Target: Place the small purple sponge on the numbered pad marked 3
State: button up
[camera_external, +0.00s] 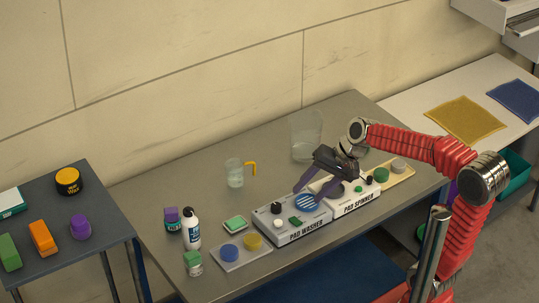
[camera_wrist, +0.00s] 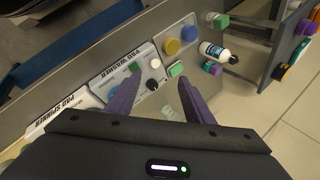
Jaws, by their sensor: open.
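A small rounded purple object (camera_external: 80,226) stands on the dark side table at the left; I cannot tell for certain that it is the sponge. No pad with a readable number 3 shows in either view. My gripper (camera_external: 308,194) is open and empty above the pad washer, far to the right of the purple object. In the wrist view my gripper (camera_wrist: 160,78) shows two spread dark purple fingers with nothing held between them.
The pad washer (camera_external: 301,235) and pad spinner (camera_external: 358,204) stand on the main table's front half. An orange block (camera_external: 42,237) is on the side table.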

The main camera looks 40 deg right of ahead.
jog(key=s+d+f+n+t+h, duration=0.1)
jog(key=s+d+n+h, duration=0.4)
jog(key=s+d, duration=0.7)
jog(key=shift+s+d+f+n, duration=0.3)
jog(key=shift+s+f+n, duration=0.4)
jog(key=shift+n, duration=0.2)
